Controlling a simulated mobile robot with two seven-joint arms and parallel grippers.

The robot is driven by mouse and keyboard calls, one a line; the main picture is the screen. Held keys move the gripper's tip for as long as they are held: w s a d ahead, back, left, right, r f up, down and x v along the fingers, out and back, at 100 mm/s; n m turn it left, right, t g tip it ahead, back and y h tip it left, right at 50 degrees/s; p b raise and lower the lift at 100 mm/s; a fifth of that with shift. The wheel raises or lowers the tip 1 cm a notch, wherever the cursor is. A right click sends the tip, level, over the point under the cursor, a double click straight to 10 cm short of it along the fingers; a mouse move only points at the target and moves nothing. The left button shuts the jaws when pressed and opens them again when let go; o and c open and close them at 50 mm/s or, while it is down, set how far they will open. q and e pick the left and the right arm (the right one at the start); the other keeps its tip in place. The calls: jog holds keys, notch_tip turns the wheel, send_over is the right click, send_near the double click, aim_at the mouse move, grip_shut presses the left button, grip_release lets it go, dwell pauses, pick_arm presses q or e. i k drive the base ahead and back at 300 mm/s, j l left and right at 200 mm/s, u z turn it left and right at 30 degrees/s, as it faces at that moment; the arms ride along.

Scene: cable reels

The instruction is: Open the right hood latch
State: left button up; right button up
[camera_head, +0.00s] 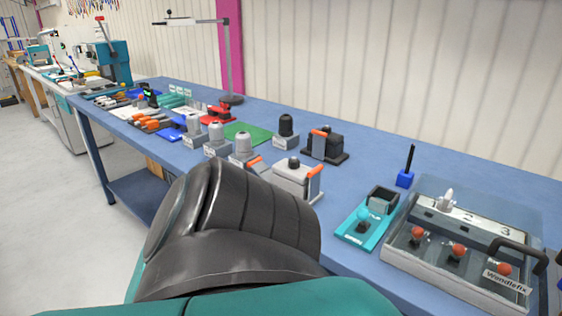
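A light grey connector housing (294,178) with a dark knob on top stands near the front edge of the blue bench. It has an orange latch lever (315,183) standing up on its right side and another orange lever (254,165) on its left. Behind it is a black hood (334,143) on a dark base, with an orange lever (321,133) on its left. I cannot tell for sure which lever is the hood latch of the task. A black and teal part of my arm fills the lower middle. Neither gripper shows.
Grey-capped connectors (242,146) stand left of the grey housing. A teal fixture (368,222), a blue holder with a black rod (404,178) and a clear-lidded Wandlefix box (460,262) with orange knobs stand to the right. A lamp (229,60) stands behind. Bare bench lies between them.

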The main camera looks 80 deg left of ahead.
aim_at(314, 176)
jog(key=u, duration=1.5)
